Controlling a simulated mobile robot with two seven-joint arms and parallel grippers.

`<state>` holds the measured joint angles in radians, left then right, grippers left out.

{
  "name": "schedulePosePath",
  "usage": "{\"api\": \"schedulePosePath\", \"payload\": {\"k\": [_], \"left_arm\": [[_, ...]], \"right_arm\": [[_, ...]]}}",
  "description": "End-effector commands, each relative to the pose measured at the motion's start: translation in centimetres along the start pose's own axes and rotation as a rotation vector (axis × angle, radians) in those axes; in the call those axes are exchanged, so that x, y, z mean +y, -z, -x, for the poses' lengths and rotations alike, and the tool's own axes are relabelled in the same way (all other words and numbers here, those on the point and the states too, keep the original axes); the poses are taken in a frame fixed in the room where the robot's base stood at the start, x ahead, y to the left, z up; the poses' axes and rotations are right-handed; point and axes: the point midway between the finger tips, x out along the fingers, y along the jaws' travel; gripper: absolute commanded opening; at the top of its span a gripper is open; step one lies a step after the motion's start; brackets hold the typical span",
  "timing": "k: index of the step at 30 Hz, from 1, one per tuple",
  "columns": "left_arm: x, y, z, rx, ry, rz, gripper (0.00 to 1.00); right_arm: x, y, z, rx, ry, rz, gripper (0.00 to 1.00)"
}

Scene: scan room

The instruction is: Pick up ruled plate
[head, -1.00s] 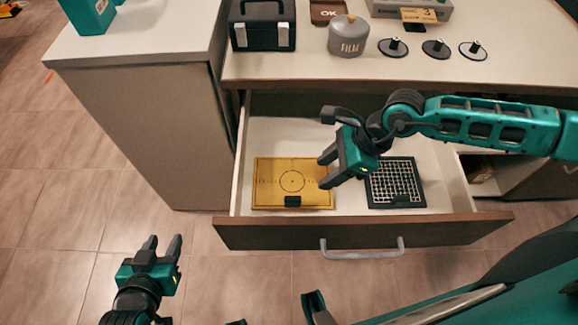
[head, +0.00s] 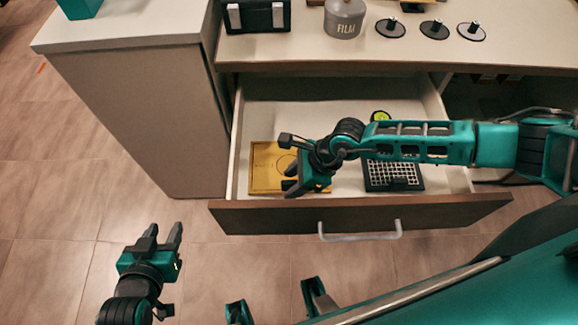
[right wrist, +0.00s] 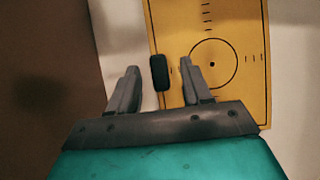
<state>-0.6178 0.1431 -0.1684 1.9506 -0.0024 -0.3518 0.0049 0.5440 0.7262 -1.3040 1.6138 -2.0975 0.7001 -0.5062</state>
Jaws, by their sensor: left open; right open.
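The ruled plate (head: 262,172) is a yellow plate with tick marks, a circle and a black tab, lying flat in the open drawer. My right gripper (head: 290,178) is open above it and hides its right part. In the right wrist view the plate (right wrist: 235,90) lies below the fingers, and its black tab (right wrist: 160,72) shows between the open fingertips. I see no clear contact. My left gripper (head: 163,232) is open and empty, in front of the cabinet over the floor.
A black grid plate (head: 394,182) lies right of the ruled plate in the drawer (head: 360,215). A yellow-green round thing (head: 380,116) sits behind my right arm. The counter (head: 300,52) holds a black case (head: 258,16), a grey FILM canister (head: 344,18) and several black discs.

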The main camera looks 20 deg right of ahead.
Motion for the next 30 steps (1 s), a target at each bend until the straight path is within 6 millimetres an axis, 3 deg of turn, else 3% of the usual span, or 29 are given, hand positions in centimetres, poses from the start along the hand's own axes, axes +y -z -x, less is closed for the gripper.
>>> {"api": "schedulePosePath", "payload": {"k": [8, 23, 30], "left_arm": [[0.18, 0.34, -0.07, 0.007, -0.004, 0.000, 0.43], [0.16, 0.04, 0.09, 0.001, -0.003, 0.001, 0.43], [0.04, 0.04, 0.11, 0.001, -0.001, 0.001, 0.43]], "right_arm": [[-0.04, 0.00, -0.34, 0.000, 0.001, 0.001, 0.49], [-0.05, 0.00, -0.31, 0.000, 0.001, 0.000, 0.01], [-0.11, -0.10, -0.26, -0.003, 0.003, 0.001, 0.00]]}}
